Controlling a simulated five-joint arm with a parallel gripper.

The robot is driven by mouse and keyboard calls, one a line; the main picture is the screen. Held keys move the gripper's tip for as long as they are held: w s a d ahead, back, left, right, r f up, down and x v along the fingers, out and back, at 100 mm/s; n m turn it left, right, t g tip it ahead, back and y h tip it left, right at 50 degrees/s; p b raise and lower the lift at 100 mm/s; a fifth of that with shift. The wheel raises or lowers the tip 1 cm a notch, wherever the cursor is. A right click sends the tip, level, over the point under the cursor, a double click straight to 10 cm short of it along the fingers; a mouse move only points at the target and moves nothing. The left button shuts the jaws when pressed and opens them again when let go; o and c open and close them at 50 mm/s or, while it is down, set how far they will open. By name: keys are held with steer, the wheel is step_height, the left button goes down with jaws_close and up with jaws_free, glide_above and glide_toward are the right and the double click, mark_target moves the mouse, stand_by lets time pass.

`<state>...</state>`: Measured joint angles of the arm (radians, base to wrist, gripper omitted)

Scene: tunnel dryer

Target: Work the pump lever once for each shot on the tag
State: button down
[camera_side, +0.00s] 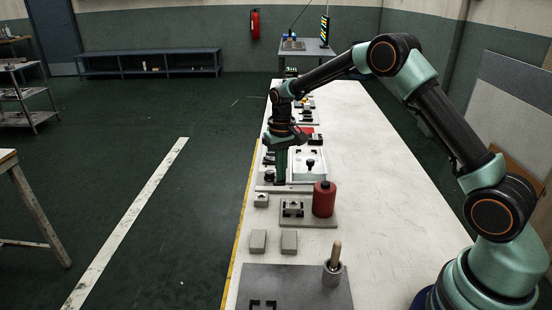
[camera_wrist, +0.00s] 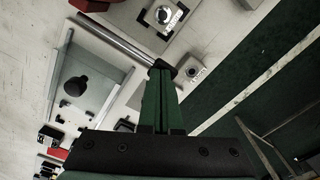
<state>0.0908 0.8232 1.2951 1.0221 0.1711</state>
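My gripper (camera_side: 280,182) points down beside the white framed panel (camera_side: 310,165). In the wrist view its two green fingers (camera_wrist: 160,68) lie close together. Their tips overlap the dark end of a long metal rod (camera_wrist: 115,40), which looks like the pump lever. I cannot tell whether they touch it. The red cylinder (camera_side: 324,199) stands on a grey base plate (camera_side: 310,222); part of it shows at the wrist view's top edge (camera_wrist: 90,4).
A small grey block (camera_side: 261,200) sits left of the fixture; two more blocks (camera_side: 258,241) (camera_side: 289,242) stand nearer. A metal cup with a wooden handle (camera_side: 333,265) stands on a dark mat (camera_side: 300,285). The bench's right side is clear.

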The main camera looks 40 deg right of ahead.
steer(key=shift+f, duration=0.45)
steer(key=shift+r, duration=0.1)
step_height(320, 180, up, 8)
stand_by(0.9)
stand_by(0.6)
step_height(320, 180, up, 4)
steer(key=shift+f, duration=3.15)
steer(key=shift+f, duration=0.15)
